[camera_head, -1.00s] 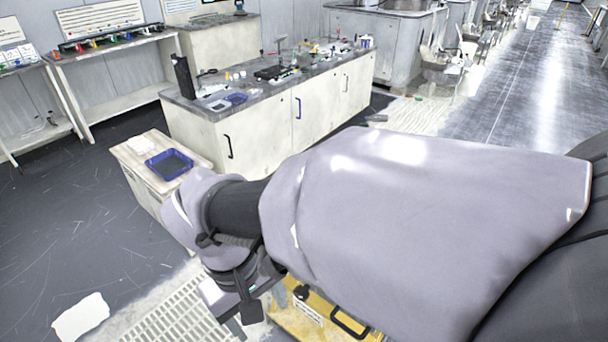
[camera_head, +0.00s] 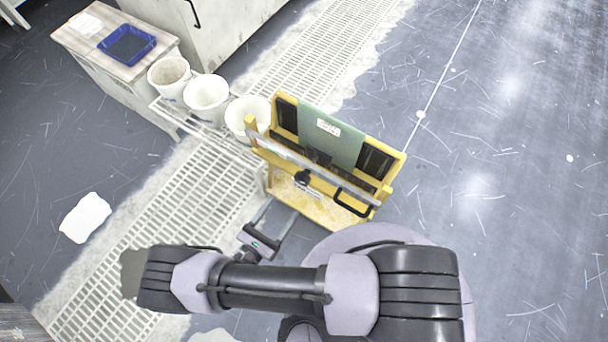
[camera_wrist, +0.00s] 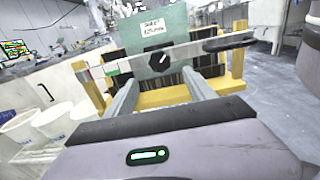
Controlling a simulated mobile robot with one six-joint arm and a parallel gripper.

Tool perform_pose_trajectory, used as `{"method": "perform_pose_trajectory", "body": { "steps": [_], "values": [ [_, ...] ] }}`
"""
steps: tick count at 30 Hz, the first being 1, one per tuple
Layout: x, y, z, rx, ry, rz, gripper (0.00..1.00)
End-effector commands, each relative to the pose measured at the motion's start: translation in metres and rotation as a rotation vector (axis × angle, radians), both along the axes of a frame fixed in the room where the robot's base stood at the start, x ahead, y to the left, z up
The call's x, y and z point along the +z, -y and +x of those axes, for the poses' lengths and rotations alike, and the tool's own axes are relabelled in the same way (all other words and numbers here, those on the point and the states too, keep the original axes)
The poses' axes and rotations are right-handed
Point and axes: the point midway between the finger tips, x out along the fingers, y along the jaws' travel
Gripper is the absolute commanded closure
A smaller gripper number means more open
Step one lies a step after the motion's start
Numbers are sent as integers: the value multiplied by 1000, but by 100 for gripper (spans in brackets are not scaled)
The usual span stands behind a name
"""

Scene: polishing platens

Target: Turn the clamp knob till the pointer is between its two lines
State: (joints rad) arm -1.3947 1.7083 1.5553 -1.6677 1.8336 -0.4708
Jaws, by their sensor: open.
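The clamp knob (camera_head: 303,178) is a small black knob on a pale grey bar (camera_head: 275,155) across the front of a yellow stand (camera_head: 390,183). In the wrist view the knob (camera_wrist: 159,61) faces me and carries a white pointer mark that slants to the upper right. The two lines are too small to make out. My gripper (camera_head: 281,208) is open and empty, in front of the stand and apart from the knob. In the wrist view my gripper's fingers (camera_wrist: 160,79) point at the stand, with the knob between and just beyond their tips.
A green panel (camera_head: 335,145) with a white label stands in the yellow stand. A black handle (camera_head: 352,202) sticks out at the bar's right. Several white buckets (camera_head: 207,95) stand left of the stand. A cabinet with a blue tray (camera_head: 127,44) is behind. Floor to the right is clear.

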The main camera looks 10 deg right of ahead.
Motion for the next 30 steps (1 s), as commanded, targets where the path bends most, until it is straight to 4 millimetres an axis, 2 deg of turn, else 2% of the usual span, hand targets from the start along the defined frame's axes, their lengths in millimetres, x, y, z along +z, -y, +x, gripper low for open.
{"method": "perform_pose_trajectory", "body": {
  "steps": [6,12,18,24,25,30],
  "values": [
    [-2,42,50,-8,-2,-1,36],
    [-1,64,81,-5,-2,1,36],
    [0,72,92,-2,-1,1,36],
    [0,72,92,-2,0,1,36],
    [0,72,92,-2,0,1,38],
    [0,72,92,-2,0,1,72]
  ]
}}
